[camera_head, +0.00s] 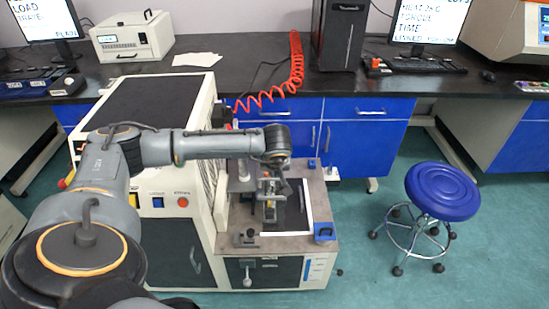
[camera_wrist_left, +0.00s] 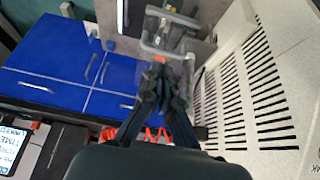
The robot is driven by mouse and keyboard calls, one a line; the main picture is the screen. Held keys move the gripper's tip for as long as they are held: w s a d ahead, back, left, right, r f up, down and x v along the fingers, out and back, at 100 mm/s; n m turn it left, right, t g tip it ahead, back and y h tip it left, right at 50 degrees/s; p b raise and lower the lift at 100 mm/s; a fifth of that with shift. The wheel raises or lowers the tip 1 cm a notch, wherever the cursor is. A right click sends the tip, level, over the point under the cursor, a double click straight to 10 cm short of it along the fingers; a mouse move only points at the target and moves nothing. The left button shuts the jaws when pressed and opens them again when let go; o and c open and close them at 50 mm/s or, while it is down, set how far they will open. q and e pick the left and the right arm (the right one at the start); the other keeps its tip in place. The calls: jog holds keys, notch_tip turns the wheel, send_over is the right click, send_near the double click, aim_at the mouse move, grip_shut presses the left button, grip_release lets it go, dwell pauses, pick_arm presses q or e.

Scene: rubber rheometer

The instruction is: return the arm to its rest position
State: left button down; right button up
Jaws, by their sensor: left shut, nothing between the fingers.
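My left arm (camera_head: 205,146) reaches from the lower left across to the rheometer. My left gripper (camera_head: 270,203) hangs down over the machine's work deck in the head view. In the left wrist view the left gripper (camera_wrist_left: 160,80) has its fingers together, with nothing seen between them. A metal bracket or handle of the machine (camera_wrist_left: 172,42) lies beyond the fingertips; I cannot tell whether they touch. The rheometer (camera_head: 180,215) is a white cabinet with a grey deck (camera_head: 322,215) on its right. My right gripper is not in view.
A blue round stool (camera_head: 442,190) stands on the open green floor at the right. Behind the machine runs a black bench (camera_head: 240,52) with blue cabinets (camera_head: 365,140). A red coiled hose (camera_head: 297,70) hangs there. The vented side panel (camera_wrist_left: 245,100) is close beside the left gripper.

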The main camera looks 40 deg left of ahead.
pick_arm(q)
jog(key=d+f+n+t+h+p, duration=0.1)
jog(key=d+f+n+t+h, duration=0.1)
jog(key=d+f+n+h, duration=0.85)
jog(key=d+f+n+t+h+p, duration=0.1)
jog(key=d+f+n+h, duration=0.35)
jog(key=d+n, duration=1.1)
jog(key=s+a+f+n+t+y, duration=0.1)
jog(key=s+a+f+n+y, duration=0.25)
jog(key=f+n, duration=0.3)
jog(key=s+a+f+n+y+p, duration=0.1)
jog(key=s+a+f+n+y, duration=0.15)
jog(key=s+f+n, duration=0.45)
jog(key=s+a+f+n+t+y, duration=0.1)
jog(key=s+a+f+n+y, duration=0.2)
jog(key=f+n, duration=0.4)
jog(key=s+f+n+g, duration=0.2)
jog(key=s+n, duration=0.3)
jog(key=s, duration=0.6)
jog(key=s+f+n+g+y, duration=0.1)
jog(key=s+f+n+g, duration=0.2)
jog(key=s, duration=0.8)
jog(key=s+f+n+g+y, duration=0.1)
jog(key=s+f+n+g, duration=0.2)
jog(key=s+f+n, duration=0.3)
jog(key=s+n, duration=0.1)
jog(key=s, duration=0.4)
jog(key=shift+a+p, duration=0.2)
jog(key=shift+p, duration=0.15)
